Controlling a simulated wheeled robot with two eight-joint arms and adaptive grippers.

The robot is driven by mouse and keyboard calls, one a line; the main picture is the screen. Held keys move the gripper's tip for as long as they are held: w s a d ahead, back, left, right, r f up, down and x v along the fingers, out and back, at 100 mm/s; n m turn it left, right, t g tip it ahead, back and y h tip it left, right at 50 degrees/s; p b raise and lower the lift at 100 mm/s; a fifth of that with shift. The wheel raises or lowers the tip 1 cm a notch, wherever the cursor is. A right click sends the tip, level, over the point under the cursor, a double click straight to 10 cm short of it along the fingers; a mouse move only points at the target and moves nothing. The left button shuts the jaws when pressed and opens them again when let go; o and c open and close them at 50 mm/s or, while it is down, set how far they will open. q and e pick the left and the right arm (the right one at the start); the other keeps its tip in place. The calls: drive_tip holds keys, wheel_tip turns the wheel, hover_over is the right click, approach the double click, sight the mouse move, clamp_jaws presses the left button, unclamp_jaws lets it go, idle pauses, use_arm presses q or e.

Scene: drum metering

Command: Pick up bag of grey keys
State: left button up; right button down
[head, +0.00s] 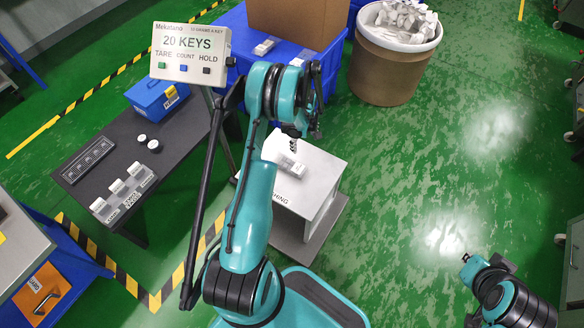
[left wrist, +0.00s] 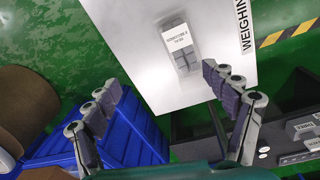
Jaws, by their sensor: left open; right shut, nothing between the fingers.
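The bag of grey keys (head: 290,165) lies on the white top of the weighing stand (head: 317,170). In the left wrist view, the bag (left wrist: 181,48) shows grey keys under a white printed label. My left gripper (head: 292,140) is above the stand near the bag. In the left wrist view, its two fingers (left wrist: 160,88) are spread wide with nothing between them, and the bag lies beyond the fingertips. My right gripper (head: 472,262) is at the lower right over the floor, shut and away from the stand.
A display (head: 190,54) reads 20 KEYS. A dark table (head: 130,190) at left holds a blue box (head: 158,97) and small labelled blocks. The green floor at right is clear.

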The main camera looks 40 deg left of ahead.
sight(292, 165)
use_arm(q)
drive_tip(key=a+f+n, duration=0.1)
drive_tip(key=f, duration=0.2)
drive_tip(key=s+a+f, duration=0.1)
drive_tip(key=f, duration=0.2)
drive_tip(key=s+a+f+n+g, duration=0.1)
drive_tip(key=f, duration=0.2)
drive_tip(key=shift+s+f+n, duration=0.15)
drive_tip(key=shift+f+n, duration=0.15)
drive_tip(key=shift+f, duration=0.05)
wheel_tip(292, 165, down, 3)
drive_tip(key=shift+s+f+b, duration=0.1)
drive_tip(key=shift+s+b, duration=0.05)
drive_tip(key=shift+b, duration=0.4)
drive_tip(key=f+b, duration=0.2)
drive_tip(key=f, duration=0.3)
drive_tip(key=shift+s+a+f+b, duration=0.15)
drive_tip(key=shift+s+a+b, duration=0.05)
drive_tip(key=shift+a+b, duration=0.2)
drive_tip(key=shift+c, duration=0.2)
drive_tip(key=c, duration=1.5)
drive_tip(key=shift+o, duration=0.2)
